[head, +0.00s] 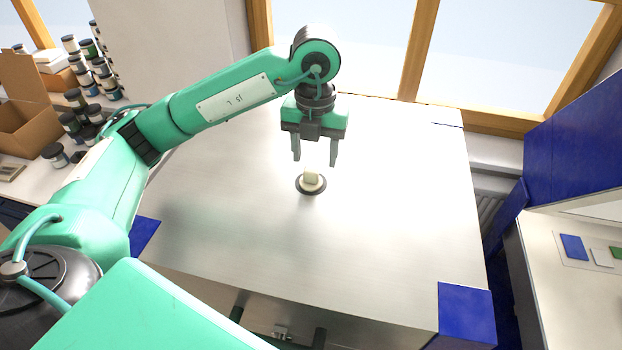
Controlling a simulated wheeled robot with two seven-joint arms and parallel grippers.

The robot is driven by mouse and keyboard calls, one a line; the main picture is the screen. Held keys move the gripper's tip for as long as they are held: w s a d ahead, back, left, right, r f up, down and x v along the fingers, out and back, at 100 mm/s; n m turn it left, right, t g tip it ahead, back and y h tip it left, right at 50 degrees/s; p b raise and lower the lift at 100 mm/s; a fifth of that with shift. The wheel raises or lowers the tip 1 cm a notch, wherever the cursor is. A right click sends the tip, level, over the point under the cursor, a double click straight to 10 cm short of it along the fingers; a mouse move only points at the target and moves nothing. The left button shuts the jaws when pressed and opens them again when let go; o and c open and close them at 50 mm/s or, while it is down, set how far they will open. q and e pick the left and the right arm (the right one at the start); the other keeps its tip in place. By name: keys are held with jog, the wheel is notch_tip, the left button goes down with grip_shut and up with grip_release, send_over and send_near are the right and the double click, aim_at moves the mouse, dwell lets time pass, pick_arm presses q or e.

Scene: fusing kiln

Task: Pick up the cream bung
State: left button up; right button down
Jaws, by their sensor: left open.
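The cream bung (311,176) sits upright in a dark ring (311,191) on the pale metal top of the kiln (400,220). Its upper part is a narrow raised grip. My right gripper is not in view.
The kiln top around the bung is clear. Blue corner parts (466,313) edge it. On the left a counter holds an open cardboard box (22,112) and several stacked jars (85,75). On the right a white bench (560,290) carries small coloured tiles (573,247). Windows stand behind.

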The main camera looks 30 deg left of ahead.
aim_at(311, 169)
pick_arm(q)
jog(key=shift+a+f+p, duration=0.2)
jog(key=shift+f+p, duration=0.45)
jog(key=shift+f, duration=0.25)
jog(key=f, duration=0.1)
jog(key=f+p, duration=0.1)
jog(key=f, duration=0.1)
jog(key=shift+s+a+p, duration=0.1)
jog(key=shift+a+p, duration=0.1)
jog(key=shift+p, duration=0.1)
jog(key=shift+f, duration=0.3)
jog(key=c, duration=0.7)
